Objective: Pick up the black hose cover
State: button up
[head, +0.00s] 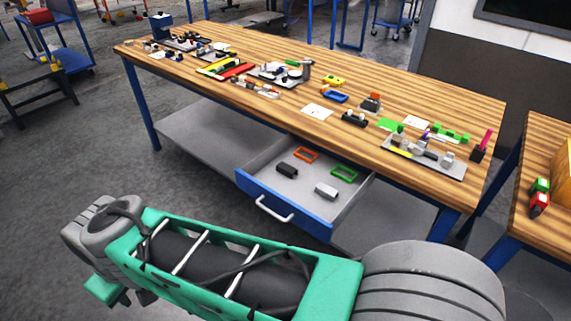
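A small black block-like part (287,170) lies in the open drawer under the long workbench. It could be the black hose cover, but it is too small to tell for sure. Another dark part (355,119) lies on the bench top near the middle of its front edge. My arm crosses the lower part of the head view, in front of the bench and well apart from both parts. I cannot make out my gripper's fingers.
The pulled-out blue drawer (245,186) also holds an orange frame (306,149), a green frame (351,176) and a light grey block (326,190). The wooden bench top (420,92) carries many small parts and trays. A second table stands at right.

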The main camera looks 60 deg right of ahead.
aim_at(287, 170)
jog(key=z, duration=0.8)
jog(key=i, duration=0.9)
jog(key=z, duration=0.9)
